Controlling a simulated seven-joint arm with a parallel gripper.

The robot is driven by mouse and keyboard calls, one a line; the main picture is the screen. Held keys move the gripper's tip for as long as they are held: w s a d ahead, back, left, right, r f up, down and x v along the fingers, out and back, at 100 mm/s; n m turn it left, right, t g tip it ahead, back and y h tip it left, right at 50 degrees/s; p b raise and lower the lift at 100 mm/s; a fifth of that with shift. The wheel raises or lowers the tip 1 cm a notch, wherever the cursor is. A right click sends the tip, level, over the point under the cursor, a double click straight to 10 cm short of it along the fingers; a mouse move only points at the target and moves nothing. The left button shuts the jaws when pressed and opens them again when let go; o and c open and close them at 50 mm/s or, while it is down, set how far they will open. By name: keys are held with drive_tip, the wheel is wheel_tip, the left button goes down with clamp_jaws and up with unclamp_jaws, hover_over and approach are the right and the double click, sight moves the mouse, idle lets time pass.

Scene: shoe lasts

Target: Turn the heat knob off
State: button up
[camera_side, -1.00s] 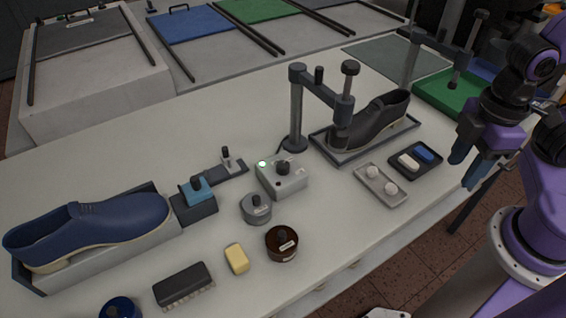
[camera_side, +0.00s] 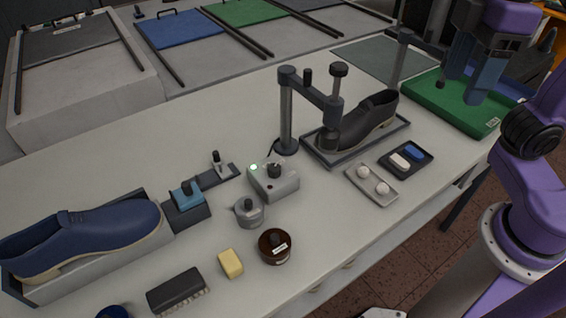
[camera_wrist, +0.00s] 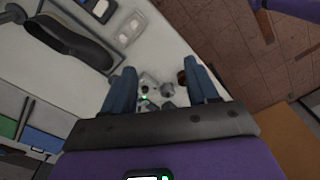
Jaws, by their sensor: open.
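A small grey box (camera_side: 273,181) with a dark knob (camera_side: 274,170) and a lit green lamp on top stands in the middle of the white table, left of the post clamp. I take this knob for the heat knob; its exact setting is too small to read. In the wrist view the box (camera_wrist: 147,87) appears small and distant between the fingers. My gripper (camera_side: 463,92) is open and empty, high over the green tray at the right, well away from the box. Its blue fingers (camera_wrist: 161,82) are spread apart in the wrist view.
A post clamp (camera_side: 286,115) reaches over a dark shoe (camera_side: 370,122) behind the box. A grey tin (camera_side: 249,213), brown jar (camera_side: 275,247) and yellow block (camera_side: 231,263) stand in front. A blue shoe (camera_side: 85,237) lies left. The green tray (camera_side: 425,95) is at right.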

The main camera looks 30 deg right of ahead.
drive_tip(key=w+a+r+m, duration=0.1)
drive_tip(key=w+a+m, duration=0.3)
drive_tip(key=w+a, duration=0.8)
drive_tip(key=m, duration=0.4)
hover_over(276, 168)
wheel_tip(276, 168, down, 2)
drive_tip(key=f, duration=0.1)
wheel_tip(276, 168, down, 28)
drive_tip(key=shift+r, duration=0.2)
drive_tip(key=shift+c, duration=0.3)
drive_tip(key=c, duration=1)
